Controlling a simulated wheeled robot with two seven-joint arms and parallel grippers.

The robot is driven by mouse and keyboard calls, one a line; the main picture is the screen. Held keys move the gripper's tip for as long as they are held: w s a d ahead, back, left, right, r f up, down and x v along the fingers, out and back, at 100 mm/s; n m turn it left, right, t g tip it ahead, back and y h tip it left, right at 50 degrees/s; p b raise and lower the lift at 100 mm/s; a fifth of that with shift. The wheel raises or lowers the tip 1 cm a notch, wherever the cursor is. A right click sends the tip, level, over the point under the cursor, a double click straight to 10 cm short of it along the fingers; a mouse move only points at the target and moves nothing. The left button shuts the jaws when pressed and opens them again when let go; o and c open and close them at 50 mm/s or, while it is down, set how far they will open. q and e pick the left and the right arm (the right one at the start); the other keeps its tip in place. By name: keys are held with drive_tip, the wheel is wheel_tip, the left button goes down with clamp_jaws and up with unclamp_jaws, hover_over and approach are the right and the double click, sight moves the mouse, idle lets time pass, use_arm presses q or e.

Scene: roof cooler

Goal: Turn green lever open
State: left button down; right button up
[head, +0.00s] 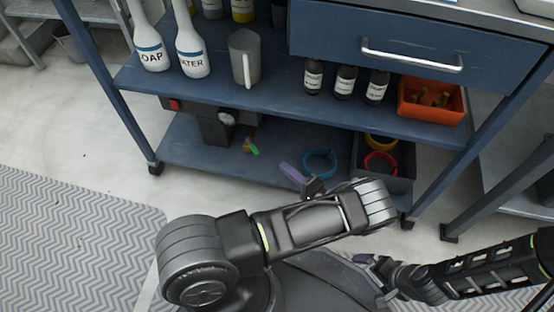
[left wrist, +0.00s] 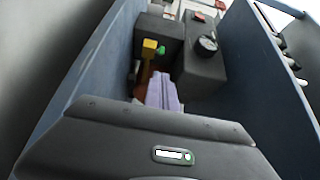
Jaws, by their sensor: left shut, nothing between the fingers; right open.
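The small green lever (head: 255,150) sits by a yellow fitting (head: 247,142) on the lower shelf, right of the dark machine's base. In the left wrist view the green lever (left wrist: 161,50) sticks out to the right of the yellow fitting (left wrist: 149,48). My left gripper (head: 287,169) has purple fingers, shut and empty, to the right of the lever and apart from it in the head view. In the left wrist view its shut fingertips (left wrist: 163,78) point towards the fitting, just below the lever. My right gripper (head: 368,263) is open, low in front of the shelf.
The dark machine has a round gauge (head: 227,116) and a red switch (head: 174,104). A blue ring (head: 320,160) and a bin (head: 399,184) with coloured rings lie right of my left gripper. The shelf above (head: 285,101) holds bottles, a jug and an orange bin (head: 430,98).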

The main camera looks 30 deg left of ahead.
use_arm(q)
drive_tip(key=b, duration=0.2)
approach(252, 146)
drive_tip(key=w+a, duration=0.3)
drive_tip(key=shift+a+f, duration=0.25)
drive_tip(key=shift+f, duration=0.05)
drive_tip(key=shift+a, duration=0.5)
drive_tip(key=shift+r, duration=0.1)
